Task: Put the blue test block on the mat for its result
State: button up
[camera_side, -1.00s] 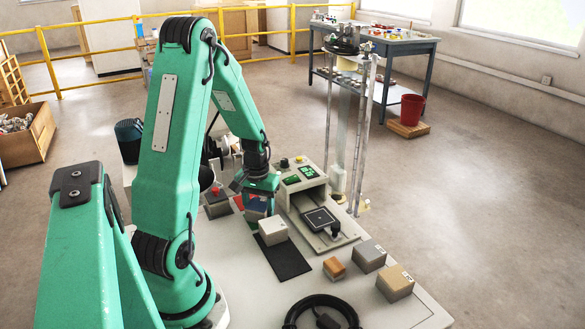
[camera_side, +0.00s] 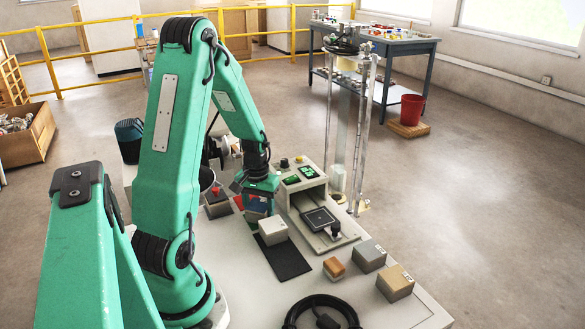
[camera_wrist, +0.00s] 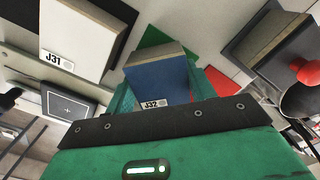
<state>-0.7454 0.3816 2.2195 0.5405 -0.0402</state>
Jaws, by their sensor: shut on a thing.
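The blue test block (camera_wrist: 158,78), labelled J32, is between the jaws of my gripper (camera_side: 259,203); my gripper is shut on it. In the side view the block is mostly hidden by the gripper. A green mat (camera_wrist: 167,33) and a red mat (camera_wrist: 222,84) show beyond and beside the block in the wrist view. A black mat (camera_side: 290,263) lies nearer the camera, with a pale block (camera_side: 273,229) labelled J31 on its far end.
A box with a red button (camera_side: 216,200) stands left of the gripper. A coiled black cable (camera_side: 322,312) lies in front. A clear-sided column (camera_side: 345,130) rises behind the tester.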

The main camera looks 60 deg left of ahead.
jog(key=shift+f, duration=0.15)
jog(key=o, duration=1.8)
jog(key=shift+o, duration=0.2)
jog(key=shift+r, duration=3)
